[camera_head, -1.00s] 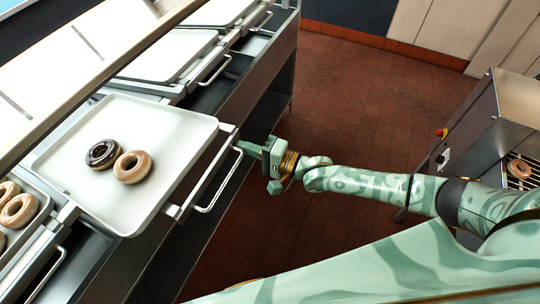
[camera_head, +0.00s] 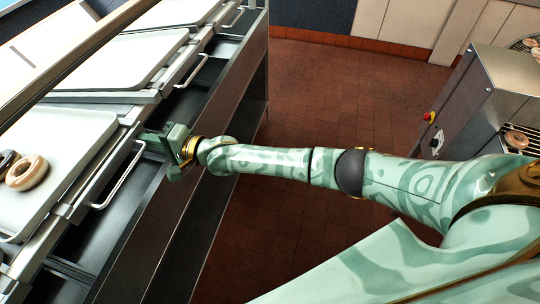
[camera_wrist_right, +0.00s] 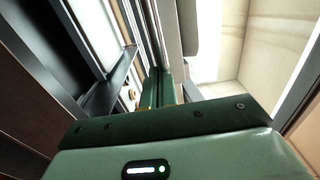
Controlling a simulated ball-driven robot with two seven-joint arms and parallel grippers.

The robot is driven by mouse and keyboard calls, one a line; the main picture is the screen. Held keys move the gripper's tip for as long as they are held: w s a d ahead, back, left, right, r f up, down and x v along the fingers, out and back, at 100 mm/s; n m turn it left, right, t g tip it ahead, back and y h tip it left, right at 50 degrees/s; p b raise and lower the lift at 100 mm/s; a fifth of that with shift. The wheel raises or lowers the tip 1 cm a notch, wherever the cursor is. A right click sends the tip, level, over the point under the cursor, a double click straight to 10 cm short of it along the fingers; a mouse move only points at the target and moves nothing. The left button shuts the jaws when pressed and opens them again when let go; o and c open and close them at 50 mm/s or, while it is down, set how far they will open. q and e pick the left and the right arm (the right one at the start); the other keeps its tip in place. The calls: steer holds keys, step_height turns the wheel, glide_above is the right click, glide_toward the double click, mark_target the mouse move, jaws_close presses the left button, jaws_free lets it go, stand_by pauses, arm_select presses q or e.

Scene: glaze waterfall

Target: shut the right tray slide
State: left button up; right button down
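The tray slide at my right gripper carries a pale tray (camera_head: 70,125) with a dark doughnut (camera_head: 7,160) and a tan doughnut (camera_head: 27,173). Its front bar and handle (camera_head: 122,180) are at the left of the head view, roughly in line with the neighbouring slide front. My right gripper (camera_head: 147,137) is at the far end of this handle, fingers pointing at the slide front. In the wrist view its green fingers (camera_wrist_right: 156,88) lie close together with nothing visible between them. Whether the tips touch the front is unclear. My left gripper is out of view.
Another slide with an empty tray (camera_head: 120,58) and handle (camera_head: 192,72) lies beyond. A steel machine (camera_head: 480,100) with doughnuts on racks stands at the right. The red tiled floor (camera_head: 330,110) between is clear.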

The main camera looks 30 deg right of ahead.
steer(key=shift+w+a+b, duration=0.35)
steer(key=shift+w+a, duration=0.1)
steer(key=shift+a, duration=0.05)
steer(key=shift+r, duration=0.15)
